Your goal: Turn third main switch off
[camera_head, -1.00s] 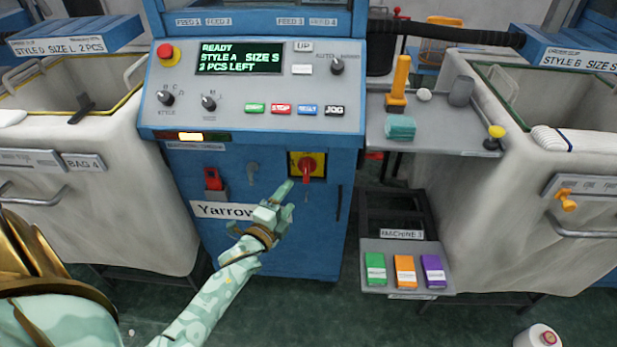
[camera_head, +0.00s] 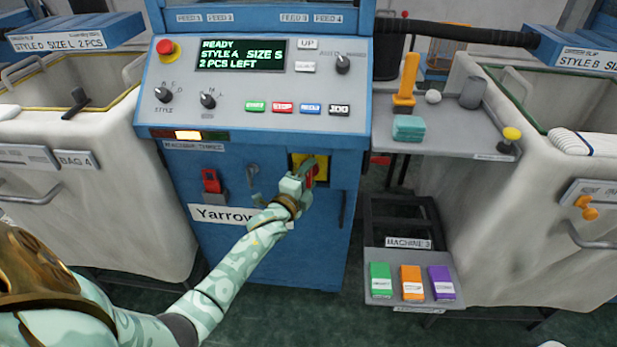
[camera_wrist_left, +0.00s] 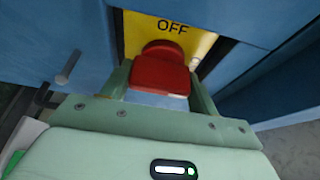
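The main switch has a red handle (camera_head: 314,174) on a yellow plate (camera_head: 321,163), on the blue front of the machine labelled "MACHINE THREE". In the left wrist view, the red handle (camera_wrist_left: 160,72) sits between my two fingers, below the word "OFF" on the yellow plate (camera_wrist_left: 135,35). My left gripper (camera_head: 298,178) is open around the handle, with a narrow gap visible beside it. In the head view, the gripper covers part of the switch. My right gripper is not in view.
A red padlock-like piece (camera_head: 211,181) and a grey hook (camera_head: 253,172) are left of the switch. The control panel (camera_head: 230,105) above has a red stop button (camera_head: 166,48) and a lit "READY" display (camera_head: 240,55). A grey shelf (camera_head: 455,132) juts out at right.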

